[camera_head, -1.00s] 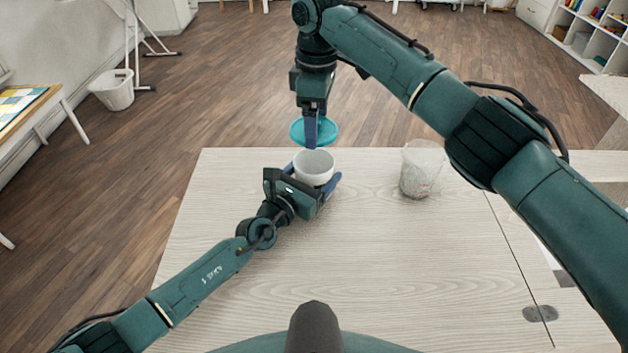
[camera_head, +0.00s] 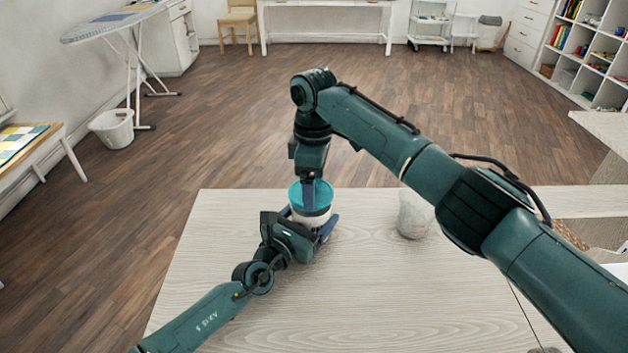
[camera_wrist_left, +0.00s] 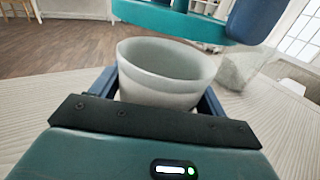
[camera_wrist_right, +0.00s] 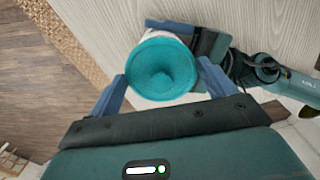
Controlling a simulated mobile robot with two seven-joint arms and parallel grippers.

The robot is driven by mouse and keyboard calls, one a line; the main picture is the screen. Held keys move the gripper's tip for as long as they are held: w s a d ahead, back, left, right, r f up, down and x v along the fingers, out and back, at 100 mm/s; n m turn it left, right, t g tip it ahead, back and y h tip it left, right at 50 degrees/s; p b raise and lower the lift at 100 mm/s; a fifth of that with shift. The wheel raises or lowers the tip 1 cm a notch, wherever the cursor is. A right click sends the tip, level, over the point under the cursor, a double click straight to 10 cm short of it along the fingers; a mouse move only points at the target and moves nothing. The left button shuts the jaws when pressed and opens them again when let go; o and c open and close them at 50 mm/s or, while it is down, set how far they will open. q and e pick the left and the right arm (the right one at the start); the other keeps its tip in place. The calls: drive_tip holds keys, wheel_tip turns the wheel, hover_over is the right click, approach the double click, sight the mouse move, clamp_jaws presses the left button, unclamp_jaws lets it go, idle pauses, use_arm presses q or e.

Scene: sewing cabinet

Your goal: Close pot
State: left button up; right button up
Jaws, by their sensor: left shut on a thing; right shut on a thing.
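The white pot (camera_head: 313,218) stands near the table's far edge. My left gripper (camera_head: 314,226) is shut around its sides, and its open mouth shows in the left wrist view (camera_wrist_left: 166,72). My right gripper (camera_head: 308,195) points down from above and is shut on the round teal lid (camera_head: 318,196). In the left wrist view the lid (camera_wrist_left: 175,20) is above the pot's rim with a gap between them. In the right wrist view the lid (camera_wrist_right: 160,68) covers most of the pot.
A clear, speckled glass-like container (camera_head: 414,215) stands on the table to the right of the pot, beside my right arm. The wooden table (camera_head: 230,290) is bare at the front and left. The floor lies beyond its far edge.

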drive_tip(key=shift+f, duration=0.15)
drive_tip(key=shift+f, duration=0.75)
drive_tip(key=shift+f, duration=0.6)
drive_tip(key=o, duration=0.9)
wheel_tip(320, 180, up, 12)
